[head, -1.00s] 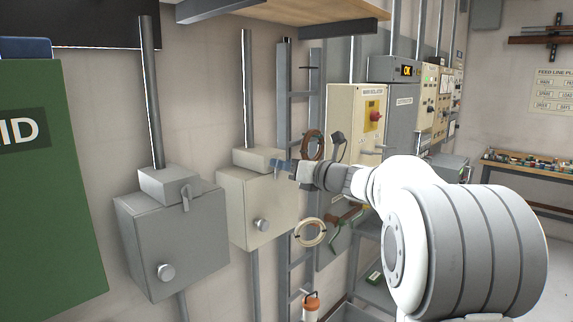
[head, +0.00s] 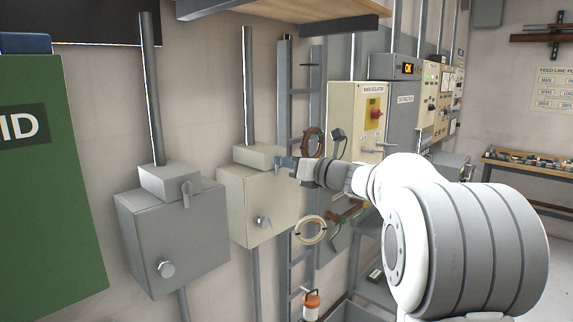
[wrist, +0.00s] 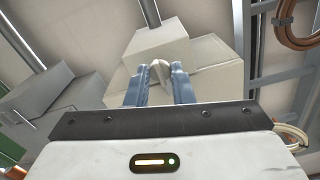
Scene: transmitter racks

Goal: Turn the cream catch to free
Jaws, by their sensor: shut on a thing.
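The cream box (head: 252,212) is on the wall, with a smaller cream block (head: 257,156) on top and a round knob (head: 263,222) on its front. My gripper (head: 279,162) reaches in from the right to the box's upper edge. In the wrist view, the blue fingers of my gripper (wrist: 160,82) stand on either side of the pale catch (wrist: 161,72) and are shut on it. The catch looks upright between the fingertips there. In the head view the fingers hide it, so its exact angle is hard to tell.
A grey box (head: 172,240) with its own catch (head: 186,193) hangs to the left. A cable ladder (head: 284,110) and hanging coils (head: 311,230) are close on the right. A wooden shelf (head: 270,12) is above.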

